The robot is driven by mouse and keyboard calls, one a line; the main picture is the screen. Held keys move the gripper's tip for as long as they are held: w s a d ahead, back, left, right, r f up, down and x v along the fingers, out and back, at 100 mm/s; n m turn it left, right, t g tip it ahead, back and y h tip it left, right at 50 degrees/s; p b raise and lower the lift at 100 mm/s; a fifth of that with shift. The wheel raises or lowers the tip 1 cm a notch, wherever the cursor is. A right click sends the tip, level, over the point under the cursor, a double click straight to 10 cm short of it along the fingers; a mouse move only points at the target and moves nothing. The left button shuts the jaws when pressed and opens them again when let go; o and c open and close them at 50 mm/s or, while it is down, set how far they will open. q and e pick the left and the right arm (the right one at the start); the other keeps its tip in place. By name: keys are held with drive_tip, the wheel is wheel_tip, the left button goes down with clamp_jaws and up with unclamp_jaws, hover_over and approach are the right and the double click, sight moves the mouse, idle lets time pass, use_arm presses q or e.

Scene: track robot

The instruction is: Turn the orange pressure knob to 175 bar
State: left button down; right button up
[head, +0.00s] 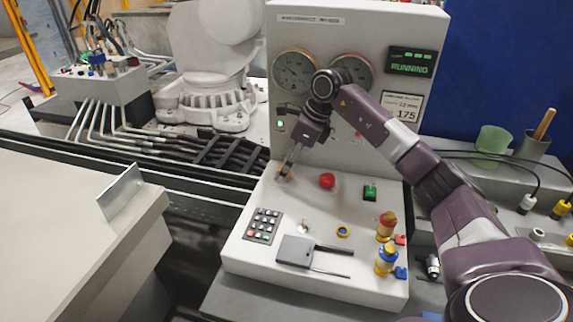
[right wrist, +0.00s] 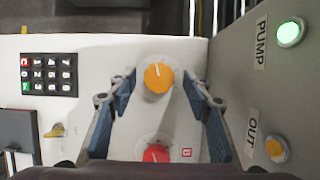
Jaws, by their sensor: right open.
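The orange pressure knob (right wrist: 158,78) stands on the sloped white panel (right wrist: 80,110), its white pointer mark toward the top of the right wrist view. My right gripper (head: 285,173) is over the panel's far left corner in the head view. In the right wrist view my right gripper (right wrist: 161,88) is open, one finger on each side of the knob with gaps between. A round dial gauge (head: 294,72) shows on the upright cabinet; its reading is too small to tell. A second gauge (head: 358,70) is partly hidden by my arm. My left gripper is out of view.
The display (head: 411,61) reads RUNNING. A card (head: 402,107) shows 175. The PUMP light (right wrist: 290,32) is green.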

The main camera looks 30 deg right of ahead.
drive_tip(key=shift+a+f, duration=0.1)
drive_tip(key=shift+f, duration=0.05)
drive_tip(key=shift+c, duration=0.5)
drive_tip(key=c, duration=1)
drive_tip(key=shift+c, duration=0.2)
